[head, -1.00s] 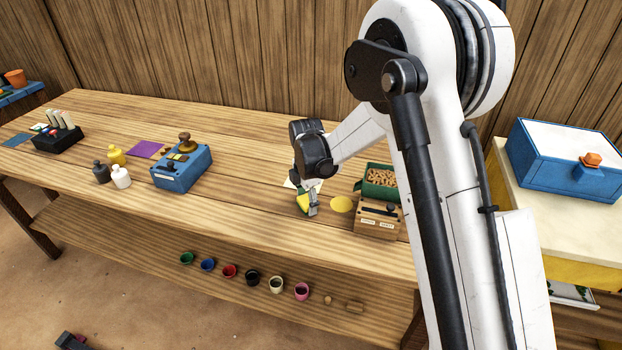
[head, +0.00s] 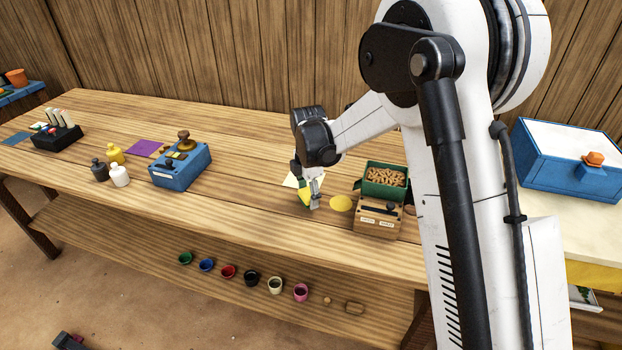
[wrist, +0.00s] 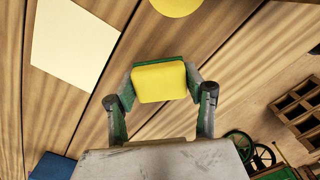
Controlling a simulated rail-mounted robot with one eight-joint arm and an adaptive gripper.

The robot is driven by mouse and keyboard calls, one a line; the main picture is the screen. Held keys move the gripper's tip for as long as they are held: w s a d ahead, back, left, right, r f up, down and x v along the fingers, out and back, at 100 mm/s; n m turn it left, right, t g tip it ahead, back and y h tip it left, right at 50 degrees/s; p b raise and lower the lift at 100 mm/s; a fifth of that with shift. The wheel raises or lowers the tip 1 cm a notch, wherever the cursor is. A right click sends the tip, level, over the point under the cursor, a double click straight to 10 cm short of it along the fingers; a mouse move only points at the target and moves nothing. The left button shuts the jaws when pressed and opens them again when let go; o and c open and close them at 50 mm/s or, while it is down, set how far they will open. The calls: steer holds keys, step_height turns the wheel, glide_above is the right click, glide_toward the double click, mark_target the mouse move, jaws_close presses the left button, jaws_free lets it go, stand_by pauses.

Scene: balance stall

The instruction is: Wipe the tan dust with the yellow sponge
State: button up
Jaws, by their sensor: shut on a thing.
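My gripper (head: 313,197) is over the bench, its fingers pointing down. In the wrist view my gripper (wrist: 161,92) is shut on the yellow sponge (wrist: 160,82), which has a green edge and sits between both fingertips. In the head view the sponge (head: 304,198) is partly hidden by the fingers. I cannot tell whether it touches the bench top. I cannot make out tan dust on the wood in either view; some may be hidden under the gripper or sponge.
A cream sheet (wrist: 75,42) and a yellow disc (head: 341,203) lie near the gripper. A green box (head: 367,189) of brown pieces and a wooden box (head: 377,225) stand right of the disc. A blue device (head: 180,170) stands left. Bare bench lies between.

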steer(key=shift+r+p, duration=1.1)
steer(key=shift+r, duration=1.7)
